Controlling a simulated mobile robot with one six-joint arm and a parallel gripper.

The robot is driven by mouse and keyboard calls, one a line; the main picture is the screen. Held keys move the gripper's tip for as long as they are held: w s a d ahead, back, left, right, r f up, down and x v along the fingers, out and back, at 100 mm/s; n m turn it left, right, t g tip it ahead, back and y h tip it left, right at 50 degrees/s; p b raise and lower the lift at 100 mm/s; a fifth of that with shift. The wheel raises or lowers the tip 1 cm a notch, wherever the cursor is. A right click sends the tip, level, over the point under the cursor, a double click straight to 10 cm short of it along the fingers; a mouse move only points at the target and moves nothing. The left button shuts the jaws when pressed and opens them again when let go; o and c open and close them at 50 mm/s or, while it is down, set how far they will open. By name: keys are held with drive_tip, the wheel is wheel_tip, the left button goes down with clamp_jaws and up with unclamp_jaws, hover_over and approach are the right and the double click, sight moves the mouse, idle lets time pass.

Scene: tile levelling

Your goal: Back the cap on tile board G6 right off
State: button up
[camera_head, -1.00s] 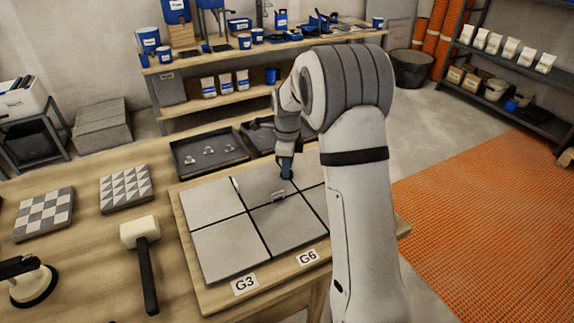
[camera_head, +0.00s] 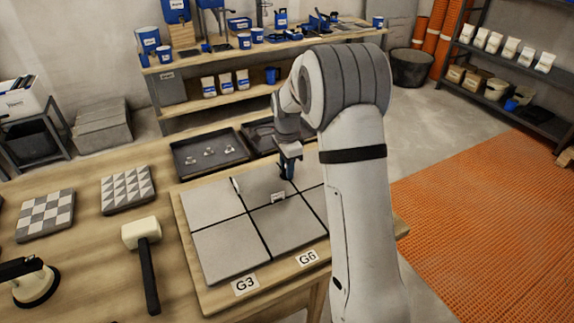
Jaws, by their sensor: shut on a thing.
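The tile board (camera_head: 216,255) lies on the table, with pale grey tiles parted by dark joints and the labels G3 (camera_head: 245,286) and G6 (camera_head: 307,257) on its front edge. My gripper (camera_head: 287,177) points down over the far right part of the board, at the joint above the G6 side. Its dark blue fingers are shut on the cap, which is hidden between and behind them. A small pale clip (camera_head: 278,197) stands in the joint just left of and nearer than my gripper. Another thin white clip (camera_head: 236,185) stands in the left joint.
A dark tray (camera_head: 209,152) with several small pale pieces lies behind the board, and a second tray (camera_head: 262,137) is partly behind my wrist. A white-headed mallet (camera_head: 141,233) lies left of the board. My arm hides the board's right side.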

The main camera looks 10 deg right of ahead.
drive_tip(key=n, duration=0.5)
drive_tip(key=shift+r+n+p, duration=0.1)
drive_tip(key=shift+n+p, duration=0.2)
drive_tip(key=n, duration=0.9)
drive_tip(key=shift+p, duration=0.3)
drive_tip(key=n, duration=0.4)
drive_tip(key=shift+n, duration=0.3)
drive_tip(key=n, duration=1.3)
drive_tip(key=shift+n, duration=0.3)
drive_tip(key=n, duration=0.4)
drive_tip(key=shift+n+p, duration=0.3)
drive_tip(key=shift+n, duration=0.1)
